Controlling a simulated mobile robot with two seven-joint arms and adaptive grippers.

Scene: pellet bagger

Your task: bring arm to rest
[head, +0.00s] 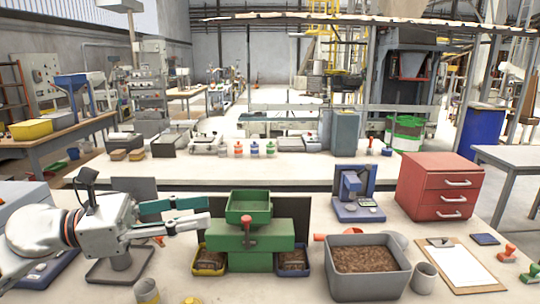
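My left arm comes in from the left, and its gripper (204,211) is above the left part of the front bench. Its two long fingers point right and are spread apart, with nothing between them. The fingertips are close to the left side of the green pellet bagger (262,236) in the picture; I cannot tell whether they touch. The bagger has a square hopper and a red-knobbed lever. My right gripper is not in view.
A grey bin (368,285) of pellets, grey cup (424,277), clipboard (462,263), red drawer cabinet (440,183) and blue device (356,190) stand to the right. A yellow-banded cup (147,291) stands at the front left.

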